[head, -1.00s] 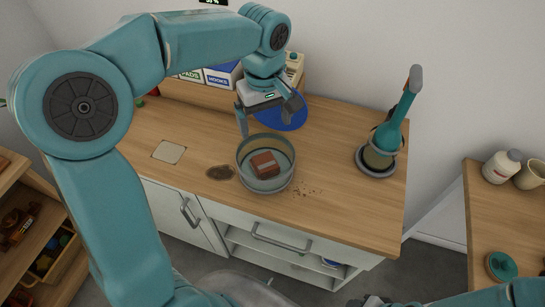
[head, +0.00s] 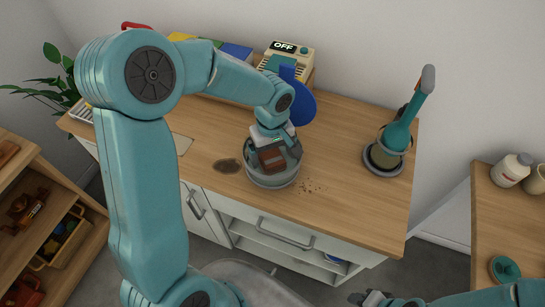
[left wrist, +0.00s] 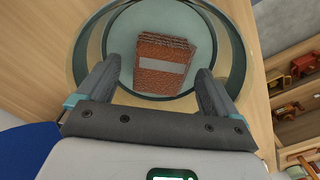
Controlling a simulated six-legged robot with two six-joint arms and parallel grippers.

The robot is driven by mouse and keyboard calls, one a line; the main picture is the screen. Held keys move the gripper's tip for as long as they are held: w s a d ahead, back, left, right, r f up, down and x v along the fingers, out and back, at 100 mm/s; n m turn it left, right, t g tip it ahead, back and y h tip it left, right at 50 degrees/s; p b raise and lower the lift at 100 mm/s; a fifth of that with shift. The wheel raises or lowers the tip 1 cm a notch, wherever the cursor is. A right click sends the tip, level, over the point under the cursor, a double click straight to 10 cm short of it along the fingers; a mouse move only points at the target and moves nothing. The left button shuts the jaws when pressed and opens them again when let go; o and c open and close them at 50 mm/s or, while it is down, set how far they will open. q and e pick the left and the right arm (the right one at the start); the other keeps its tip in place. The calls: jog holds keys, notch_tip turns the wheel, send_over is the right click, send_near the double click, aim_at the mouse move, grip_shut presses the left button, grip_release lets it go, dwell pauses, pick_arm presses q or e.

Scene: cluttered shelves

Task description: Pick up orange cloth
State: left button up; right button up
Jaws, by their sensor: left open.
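A folded orange-brown cloth (head: 273,158) with a rough texture lies inside a round grey-green bowl (head: 272,181) on the wooden counter. In the left wrist view the cloth (left wrist: 162,62) shows a pale band across it, and the bowl (left wrist: 165,12) surrounds it. My left gripper (head: 272,143) is over the bowl, pointing down. In the left wrist view its fingers (left wrist: 158,82) are open, one toward each side of the cloth, with nothing between them that I can see held. Part of my right gripper (head: 372,298) shows at the bottom edge; its jaws are unclear.
A dark stain (head: 227,166) and crumbs (head: 313,187) lie beside the bowl. A brush in a holder (head: 392,140) stands to the right. A blue disc (head: 302,106) and a device reading OFF (head: 288,58) are behind. The counter between bowl and brush is mostly clear.

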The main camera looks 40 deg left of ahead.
pick_arm(q)
jog(key=shift+f, duration=0.9)
jog(key=c, duration=1.1)
